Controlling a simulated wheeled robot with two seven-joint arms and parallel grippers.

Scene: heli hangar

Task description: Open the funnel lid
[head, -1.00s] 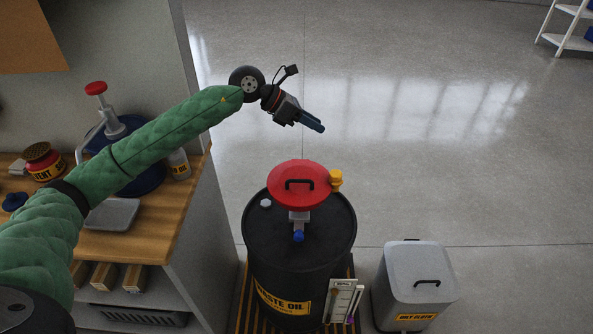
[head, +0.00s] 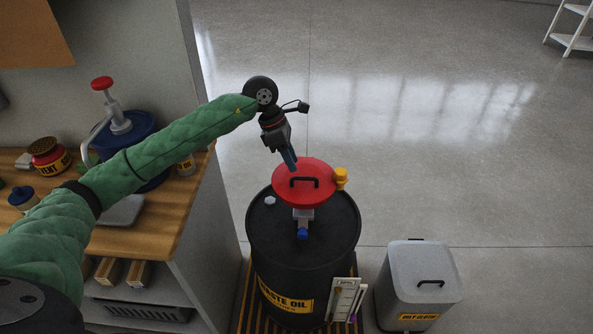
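The red funnel lid (head: 316,194) with its black handle (head: 304,182) lies shut on top of the black waste oil drum (head: 275,240). A yellow part (head: 341,178) sits at the lid's right edge, and a grey bracket with a blue tip (head: 303,233) is at its near side. My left gripper (head: 291,163) points down just above the far left edge of the lid, a little away from the handle. Its fingers look close together, but the gap between them cannot be made out. My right gripper is out of view.
A grey oily cloth bin (head: 400,285) stands right of the drum. A wooden workbench (head: 165,222) at left carries a blue pump container (head: 140,130), a red-lidded can (head: 48,157) and a grey tray (head: 122,211).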

